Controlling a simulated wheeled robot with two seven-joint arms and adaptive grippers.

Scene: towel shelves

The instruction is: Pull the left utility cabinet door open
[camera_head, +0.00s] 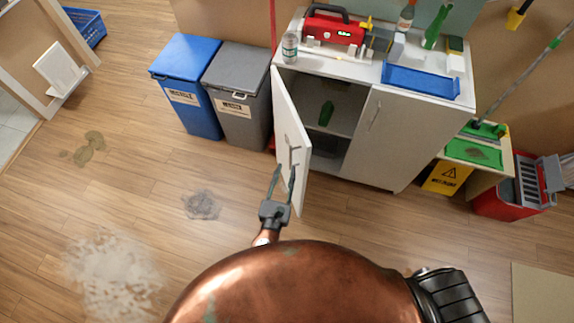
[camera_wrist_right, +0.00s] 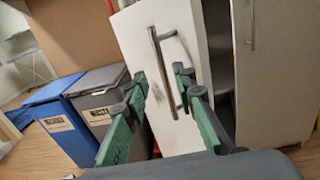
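The left utility cabinet door (camera_head: 286,120) is white and stands partly open, swung out from the cabinet (camera_head: 385,140). Its metal bar handle shows in the right wrist view (camera_wrist_right: 161,62), upright on the door's outer face. My right gripper (camera_head: 283,172) is at the door's handle. In the right wrist view its two green-padded fingers (camera_wrist_right: 158,78) are apart, with the handle appearing between them; I cannot tell whether they touch it. The right cabinet door (camera_head: 372,130) is closed. My left gripper is not in view.
A blue bin (camera_head: 188,85) and a grey bin (camera_head: 243,108) stand left of the open door. The cabinet top holds a red machine (camera_head: 334,29) and a blue tray (camera_head: 421,81). Floor before the bins is open, with stains.

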